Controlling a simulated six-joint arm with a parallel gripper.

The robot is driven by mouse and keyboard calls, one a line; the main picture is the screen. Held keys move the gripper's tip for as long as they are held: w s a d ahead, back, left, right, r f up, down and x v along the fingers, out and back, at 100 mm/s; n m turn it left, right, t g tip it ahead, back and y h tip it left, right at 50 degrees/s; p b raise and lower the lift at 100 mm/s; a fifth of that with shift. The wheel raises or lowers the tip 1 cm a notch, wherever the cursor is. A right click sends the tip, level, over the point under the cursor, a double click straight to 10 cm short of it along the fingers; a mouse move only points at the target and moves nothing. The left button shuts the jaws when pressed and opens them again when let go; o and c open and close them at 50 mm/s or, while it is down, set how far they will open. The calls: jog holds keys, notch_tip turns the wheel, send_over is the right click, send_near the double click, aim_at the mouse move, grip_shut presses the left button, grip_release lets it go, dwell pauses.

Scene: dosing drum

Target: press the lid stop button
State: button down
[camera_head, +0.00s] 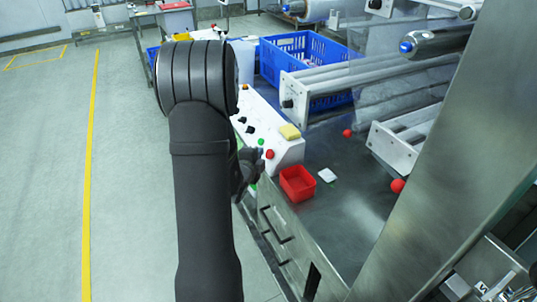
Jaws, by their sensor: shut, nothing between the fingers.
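A white control box (289,151) stands on the steel table, with several buttons and dark knobs along it. A red button (270,154) sits at its near end, with a small green button (261,141) just behind it. No label is readable, so I cannot tell for sure which is the lid stop button. My gripper (258,156) is shut and empty, close beside the red button on its left. Whether it touches the button I cannot tell. My own dark arm hides most of the gripper and part of the box.
A blue crate (297,46) and metal rollers (435,42) stand farther back. The floor at left is clear.

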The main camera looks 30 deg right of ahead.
jog(key=shift+a+r, duration=0.65)
jog(key=shift+a, duration=0.25)
jog(key=shift+a+r, duration=0.6)
jog(key=shift+a, duration=0.3)
jog(key=shift+d, duration=0.1)
jog(key=a+r, duration=0.2)
jog(key=a, duration=0.1)
jog(key=shift+a+r, duration=0.1)
jog(key=shift+a, duration=0.05)
